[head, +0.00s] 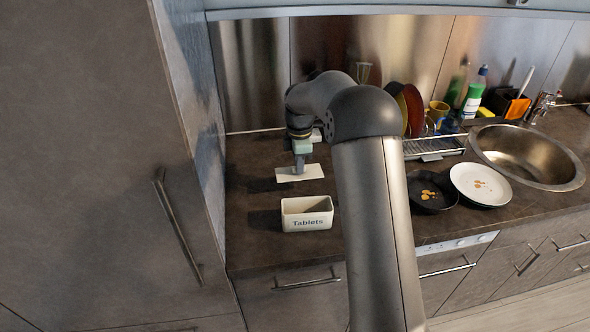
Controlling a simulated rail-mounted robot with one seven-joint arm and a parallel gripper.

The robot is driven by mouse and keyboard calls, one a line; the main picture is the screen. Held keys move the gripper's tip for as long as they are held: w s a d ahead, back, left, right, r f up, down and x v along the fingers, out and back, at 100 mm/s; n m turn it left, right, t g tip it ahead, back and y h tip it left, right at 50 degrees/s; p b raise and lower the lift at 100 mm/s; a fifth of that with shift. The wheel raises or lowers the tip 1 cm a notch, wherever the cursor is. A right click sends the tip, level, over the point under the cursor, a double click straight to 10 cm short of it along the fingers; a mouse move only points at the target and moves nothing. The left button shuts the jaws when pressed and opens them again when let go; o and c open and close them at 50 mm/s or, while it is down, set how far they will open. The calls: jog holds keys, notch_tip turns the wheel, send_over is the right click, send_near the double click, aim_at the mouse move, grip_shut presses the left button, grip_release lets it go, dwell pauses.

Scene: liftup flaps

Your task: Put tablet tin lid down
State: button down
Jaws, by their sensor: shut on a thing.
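The tablet tin (307,215) is a cream box labelled "Tablets". It stands open on the dark counter near its front edge. Its flat cream lid (308,172) is behind the tin, under my gripper (299,168). My gripper points down and is shut on the lid. The fingertips are small in the view. I cannot tell whether the lid touches the counter or hangs a little above it.
A black pan (430,192) and a stained white plate (480,185) lie to the right, by the sink (528,155). A dish rack (432,147) stands behind them. A tall cabinet (95,170) closes off the left. Counter around the tin (252,222) is clear.

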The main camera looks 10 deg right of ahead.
jog(key=w+f, duration=0.2)
jog(key=shift+w+a+f+p, duration=0.1)
jog(key=shift+a+f+p, duration=0.2)
jog(key=shift+a+f, duration=0.05)
jog(key=shift+f, duration=1.6)
jog(key=shift+f, duration=0.2)
jog(key=c, duration=1.5)
grip_release()
jog(key=shift+r, duration=0.15)
